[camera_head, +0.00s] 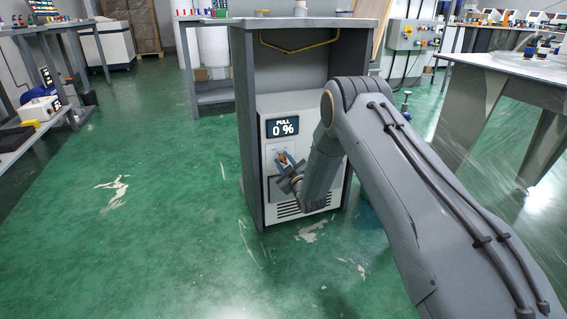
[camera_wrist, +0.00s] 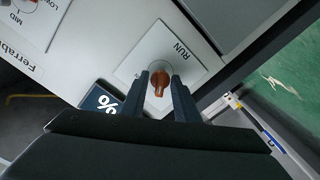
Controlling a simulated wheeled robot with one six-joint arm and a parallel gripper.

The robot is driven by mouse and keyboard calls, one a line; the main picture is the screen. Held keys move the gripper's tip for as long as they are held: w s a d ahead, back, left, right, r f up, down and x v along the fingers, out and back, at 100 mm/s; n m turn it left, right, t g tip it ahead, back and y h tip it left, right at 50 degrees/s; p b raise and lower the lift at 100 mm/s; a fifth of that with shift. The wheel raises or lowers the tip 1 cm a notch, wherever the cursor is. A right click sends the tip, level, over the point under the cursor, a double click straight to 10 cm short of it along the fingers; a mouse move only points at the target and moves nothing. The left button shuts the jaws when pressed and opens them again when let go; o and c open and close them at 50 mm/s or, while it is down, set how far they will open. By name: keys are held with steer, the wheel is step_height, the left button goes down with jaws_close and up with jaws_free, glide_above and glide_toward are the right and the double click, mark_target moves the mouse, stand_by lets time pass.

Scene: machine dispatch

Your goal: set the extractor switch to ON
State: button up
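The extractor unit (camera_head: 268,105) is a white panel set low inside a grey cabinet. Its dark display (camera_head: 282,128) reads "PULL 0 %". The orange-red switch knob (camera_wrist: 160,81) sits on a white plate; the word RUN shows on that plate in the wrist view, and no other label on it is readable. My gripper (camera_wrist: 160,76) is at the plate, its two dark fingers on either side of the knob with narrow gaps. Whether they touch the knob is not clear. In the head view my gripper (camera_head: 285,163) is at the panel below the display and partly hides the plate.
A second dial (camera_wrist: 24,5) marked LOW and MID is at the wrist view's top left corner. The cabinet's side wall (camera_head: 246,140) stands left of the panel. A metal table (camera_head: 510,68) is to the right. Green floor is clear on the left.

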steer(key=c, duration=0.7)
steer(key=m+p, duration=0.1)
steer(key=m, duration=0.2)
steer(key=shift+r, duration=0.1)
steer(key=m+p, duration=0.1)
steer(key=m, duration=0.2)
steer(key=shift+d+m+p, duration=0.1)
steer(key=shift+m+p, duration=0.2)
steer(key=m, duration=0.3)
steer(key=shift+d+m+p, duration=0.1)
steer(key=shift+m+p, duration=0.2)
steer(key=shift+p, duration=0.1)
steer(key=shift+w+m+p, duration=0.1)
steer(key=shift+m+p, duration=0.25)
steer(key=shift+m, duration=1.45)
